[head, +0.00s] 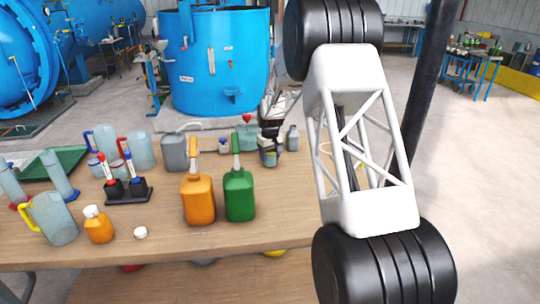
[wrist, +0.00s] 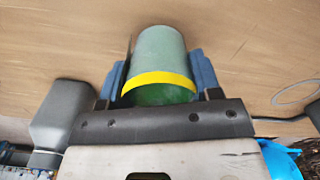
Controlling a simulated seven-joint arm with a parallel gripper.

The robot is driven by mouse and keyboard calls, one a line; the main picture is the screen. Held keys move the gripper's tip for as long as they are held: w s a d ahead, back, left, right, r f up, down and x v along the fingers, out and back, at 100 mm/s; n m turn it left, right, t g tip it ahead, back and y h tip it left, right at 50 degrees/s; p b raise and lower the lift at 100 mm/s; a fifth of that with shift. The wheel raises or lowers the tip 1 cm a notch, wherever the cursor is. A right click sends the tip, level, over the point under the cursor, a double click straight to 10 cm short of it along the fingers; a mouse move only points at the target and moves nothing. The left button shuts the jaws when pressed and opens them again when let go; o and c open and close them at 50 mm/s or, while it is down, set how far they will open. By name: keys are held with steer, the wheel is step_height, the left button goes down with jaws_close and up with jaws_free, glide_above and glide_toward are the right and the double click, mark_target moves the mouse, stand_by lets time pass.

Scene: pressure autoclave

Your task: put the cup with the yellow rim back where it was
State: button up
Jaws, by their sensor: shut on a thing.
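The cup with the yellow rim (wrist: 160,55) is a greenish, see-through cup with a yellow band at its mouth. In the wrist view it sits between the two blue-padded fingers of my gripper (wrist: 161,80), which are shut on its sides. In the head view the cup (head: 268,157) shows small below my dark gripper (head: 269,142), at the far side of the wooden table (head: 290,203). The cup looks about upright. I cannot tell whether its base touches the table.
A grey bottle (head: 292,138) stands just right of the cup. Green (head: 239,195) and orange (head: 198,200) jugs stand in front and to the left. A thin ring outline (wrist: 296,93) marks the tabletop at right in the wrist view. My arm hides some table on the right.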

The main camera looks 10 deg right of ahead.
steer(key=o, duration=0.9)
step_height(320, 180, up, 12)
steer(key=shift+r, duration=0.1)
stand_by(0.3)
stand_by(0.4)
